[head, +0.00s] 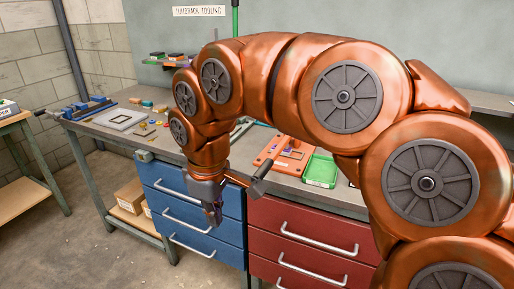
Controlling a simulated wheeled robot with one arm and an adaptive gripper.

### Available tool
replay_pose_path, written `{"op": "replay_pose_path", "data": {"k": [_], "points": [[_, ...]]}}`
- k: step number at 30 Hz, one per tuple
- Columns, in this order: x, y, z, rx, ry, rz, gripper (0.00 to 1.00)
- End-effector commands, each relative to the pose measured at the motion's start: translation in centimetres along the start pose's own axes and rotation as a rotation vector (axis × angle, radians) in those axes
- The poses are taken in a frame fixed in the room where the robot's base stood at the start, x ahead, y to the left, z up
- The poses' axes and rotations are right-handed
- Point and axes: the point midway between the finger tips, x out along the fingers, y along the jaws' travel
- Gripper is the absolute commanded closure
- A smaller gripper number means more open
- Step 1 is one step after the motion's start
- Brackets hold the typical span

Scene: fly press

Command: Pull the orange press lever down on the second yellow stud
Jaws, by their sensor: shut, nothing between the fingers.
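My copper-coloured arm reaches across the bench from the right. My gripper (213,218) is shut and points down in front of the blue drawers, below the bench top. An orange base plate (285,153) with a white label lies on the bench right of my wrist. I cannot tell whether this is the press lever; my arm hides part of that area. No yellow stud can be made out for certain.
A green tray (320,171) stands right of the orange plate. Blue drawers (190,212) and red drawers (310,238) with protruding handles are under the bench. Open floor lies at left.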

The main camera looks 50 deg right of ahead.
Motion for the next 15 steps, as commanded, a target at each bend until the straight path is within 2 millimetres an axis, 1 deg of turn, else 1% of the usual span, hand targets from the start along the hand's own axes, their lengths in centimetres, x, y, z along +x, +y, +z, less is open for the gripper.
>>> {"op": "replay_pose_path", "data": {"k": [1, 2, 3, 5, 6, 9, 10, 12, 15], "points": [[-3.4, 2.4, -0.3, -0.001, 0.031, 0.013, 1.00], [-4.6, 3.8, -0.4, -0.004, 0.047, 0.023, 1.00], [-6.2, 5.7, -0.3, -0.005, 0.067, 0.036, 1.00], [-8.2, 8.2, 0.2, -0.002, 0.091, 0.053, 1.00], [-9.4, 9.9, 0.6, 0.003, 0.103, 0.063, 1.00], [-11.6, 13.2, 2.0, 0.020, 0.125, 0.082, 1.00], [-12.1, 13.9, 2.3, 0.025, 0.130, 0.085, 1.00], [-12.8, 15.3, 3.1, 0.035, 0.136, 0.092, 1.00], [-13.3, 16.6, 3.9, 0.045, 0.141, 0.099, 1.00]]}}
